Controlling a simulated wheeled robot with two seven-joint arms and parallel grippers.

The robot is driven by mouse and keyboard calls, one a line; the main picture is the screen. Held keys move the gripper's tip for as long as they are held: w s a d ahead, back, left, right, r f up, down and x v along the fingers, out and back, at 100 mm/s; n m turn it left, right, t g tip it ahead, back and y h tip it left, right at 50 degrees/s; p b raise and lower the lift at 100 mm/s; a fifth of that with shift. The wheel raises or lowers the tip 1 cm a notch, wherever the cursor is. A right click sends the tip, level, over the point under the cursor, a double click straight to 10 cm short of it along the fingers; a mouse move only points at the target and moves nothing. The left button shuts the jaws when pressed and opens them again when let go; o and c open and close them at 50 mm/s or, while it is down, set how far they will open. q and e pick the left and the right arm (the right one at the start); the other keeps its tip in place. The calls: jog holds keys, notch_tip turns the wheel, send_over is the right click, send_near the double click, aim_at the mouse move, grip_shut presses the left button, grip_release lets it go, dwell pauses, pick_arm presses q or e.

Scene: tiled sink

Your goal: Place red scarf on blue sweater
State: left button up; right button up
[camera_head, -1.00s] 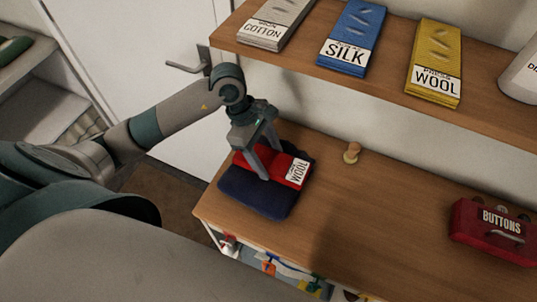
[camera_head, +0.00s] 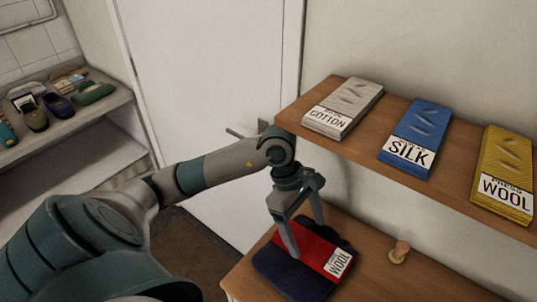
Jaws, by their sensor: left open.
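The red scarf (camera_head: 308,252), a folded red cloth with a white WOOL label, lies on top of the dark blue sweater (camera_head: 280,275) near the left end of the wooden counter. Blue cloth shows in front of the scarf and behind it. My left gripper (camera_head: 307,242) is above the scarf, pointing down, with its two fingers spread apart. One finger reaches down in front of part of the scarf; I cannot tell whether it touches the cloth. My right gripper is not in view.
A wooden shelf (camera_head: 368,147) above the counter holds grey COTTON (camera_head: 343,108), blue SILK (camera_head: 415,138) and yellow WOOL (camera_head: 504,175) packs. A small wooden knob (camera_head: 399,252) stands right of the sweater. A white door (camera_head: 205,85) is behind my arm. Shoes sit on the left ledge.

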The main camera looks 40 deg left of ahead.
pick_arm(q)
jog(key=a+r+b, duration=0.1)
jog(key=a+b, duration=0.6)
jog(key=a, duration=0.5)
jog(key=shift+s+a, duration=0.2)
jog(key=shift+s, duration=0.15)
dwell(0.4)
